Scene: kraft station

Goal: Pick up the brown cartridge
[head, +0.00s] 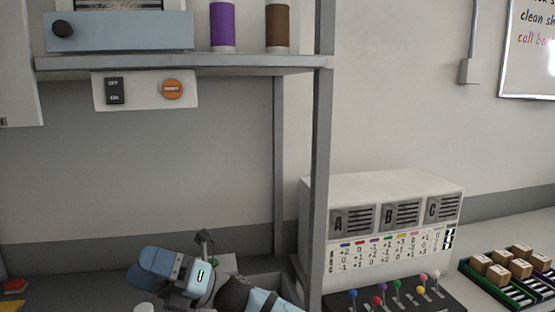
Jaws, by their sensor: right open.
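The brown cartridge (277,27), a cylinder with white ends, stands upright on the upper shelf (180,64), near its right end by the grey post. A purple cartridge (222,26) stands upright to its left, with a gap between them. My right gripper (142,268) is low in the picture, well below and left of the brown cartridge. Its blue fingers point left; it is open, and I see nothing held in it. My left gripper is not in view.
A grey post (321,160) rises right of the shelf. A blue unit with a black knob (118,32) is on the shelf's left; a switch panel (145,91) hangs beneath. A white A-B-C machine (385,225), coloured levers (396,290) and crated boxes (510,268) are right.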

